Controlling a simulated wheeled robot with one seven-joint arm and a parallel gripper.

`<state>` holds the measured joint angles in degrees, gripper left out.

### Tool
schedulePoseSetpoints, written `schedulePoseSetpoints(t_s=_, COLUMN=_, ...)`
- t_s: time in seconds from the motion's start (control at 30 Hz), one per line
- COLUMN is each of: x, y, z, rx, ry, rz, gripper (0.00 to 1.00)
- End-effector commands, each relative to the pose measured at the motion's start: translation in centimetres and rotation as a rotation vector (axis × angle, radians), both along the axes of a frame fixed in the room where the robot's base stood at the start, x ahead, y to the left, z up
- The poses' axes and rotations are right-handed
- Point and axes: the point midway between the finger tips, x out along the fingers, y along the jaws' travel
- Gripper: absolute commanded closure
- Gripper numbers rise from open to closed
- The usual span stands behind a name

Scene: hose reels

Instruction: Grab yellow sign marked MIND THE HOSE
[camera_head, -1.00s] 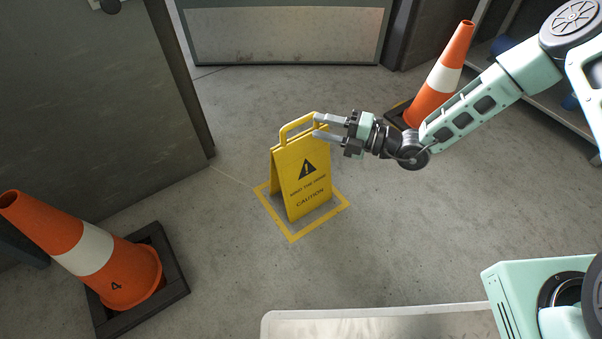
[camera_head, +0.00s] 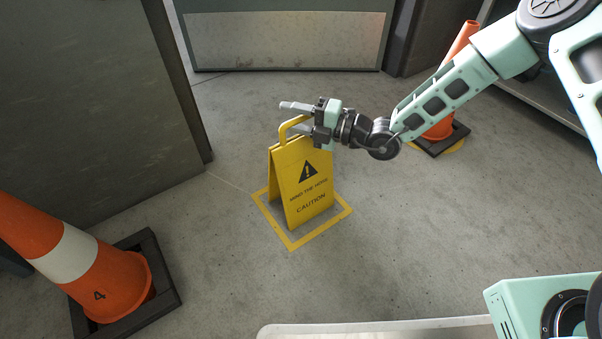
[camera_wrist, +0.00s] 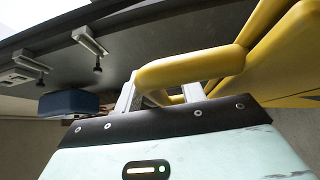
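The yellow folding sign (camera_head: 303,185), marked MIND THE HOSE and CAUTION, stands upright on the floor inside a yellow painted square. My gripper (camera_head: 288,117) is at the top of the sign, with its fingers pointing left and apart. The sign's handle (camera_head: 287,131) passes between the open fingers, and part of it is hidden behind my gripper. In the wrist view the yellow handle (camera_wrist: 190,68) crosses close in front of the gripper's fingers (camera_wrist: 165,92). I cannot tell whether a finger touches it.
An orange and white cone (camera_head: 70,255) marked 4 stands on a dark base at lower left. Another cone (camera_head: 440,127) stands at the right, partly behind my arm. A grey wall panel (camera_head: 90,100) is at the left. The floor around the sign is clear.

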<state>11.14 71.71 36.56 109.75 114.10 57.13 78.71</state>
Motion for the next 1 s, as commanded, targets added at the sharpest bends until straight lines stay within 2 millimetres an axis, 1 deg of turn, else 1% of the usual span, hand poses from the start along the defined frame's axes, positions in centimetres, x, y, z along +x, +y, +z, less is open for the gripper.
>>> schedulePoseSetpoints(t_s=0.03, x=0.0, y=-0.01, z=0.03, rx=0.0, ry=0.0, rz=0.0, gripper=0.6)
schedulePoseSetpoints(t_s=0.07, x=-0.01, y=-0.01, z=0.03, rx=0.0, ry=0.0, rz=0.0, gripper=0.66)
schedulePoseSetpoints(t_s=0.1, x=-0.02, y=-0.02, z=0.03, rx=0.0, ry=0.0, rz=0.0, gripper=0.77)
schedulePoseSetpoints(t_s=0.17, x=-0.02, y=-0.02, z=0.02, rx=0.0, ry=0.0, rz=0.0, gripper=0.94)
schedulePoseSetpoints(t_s=0.2, x=-0.02, y=-0.02, z=0.02, rx=0.0, ry=0.0, rz=0.0, gripper=1.0)
schedulePoseSetpoints(t_s=1.0, x=-0.05, y=-0.04, z=-0.03, rx=-0.001, ry=-0.001, rz=0.001, gripper=1.0)
